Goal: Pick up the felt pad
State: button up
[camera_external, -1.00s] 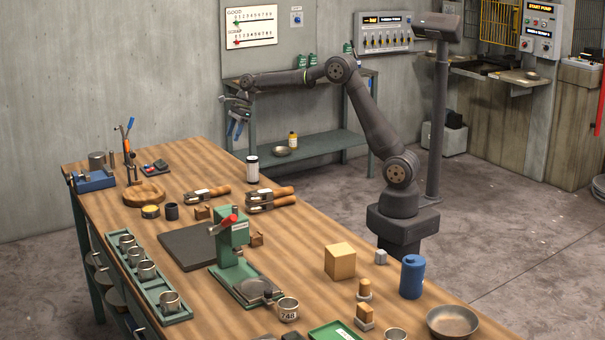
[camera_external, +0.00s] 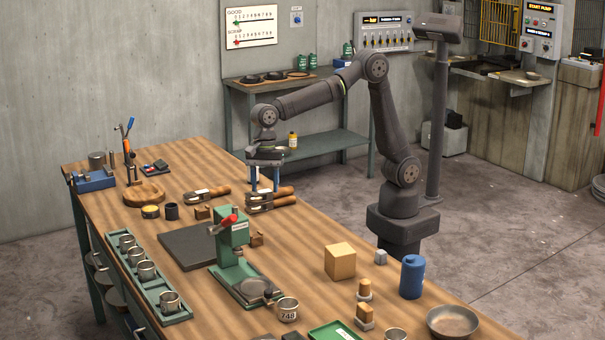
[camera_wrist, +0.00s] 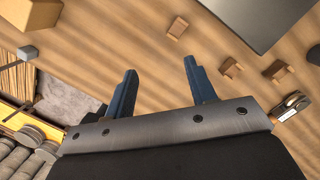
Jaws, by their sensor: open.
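I cannot tell for certain which object is the felt pad. Candidates are two wooden-handled blocks with grey bases, (camera_external: 364,290) and (camera_external: 364,318), at the front right of the bench in the external view. My gripper (camera_external: 265,185) points down over the bench's back edge, near the wooden-handled tools. In the wrist view my gripper (camera_wrist: 160,68) has its two blue fingers spread, with only bare wood showing between the tips. It is well apart from both blocks.
A dark plate (camera_external: 190,248) lies mid-bench beside a green press (camera_external: 233,232). A tan cube (camera_external: 340,262), a blue bottle (camera_external: 412,277) and a metal bowl (camera_external: 452,320) stand to the right. Wooden-handled tools (camera_external: 270,202) lie below my gripper. Small wooden blocks (camera_wrist: 177,28) show in the wrist view.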

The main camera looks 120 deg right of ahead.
jog(key=s+a+n+g, duration=0.15)
jog(key=s+a, duration=0.25)
jog(key=a, duration=0.5)
jog(key=s+a+n+t, duration=0.15)
jog(key=s+a, duration=0.25)
jog(key=a, duration=0.4)
jog(key=n+g+h, duration=0.1)
jog(key=n+h, duration=0.1)
jog(key=n, duration=0.3)
send_over(381, 252)
notch_tip(381, 252, down, 12)
jog(key=shift+w, duration=0.15)
jog(key=shift+s+f, duration=0.15)
jog(key=shift+f, duration=1.2)
jog(key=shift+s+f, duration=0.1)
jog(key=shift+f, duration=1.25)
jog(key=shift+c, duration=0.4)
jog(key=c, duration=1)
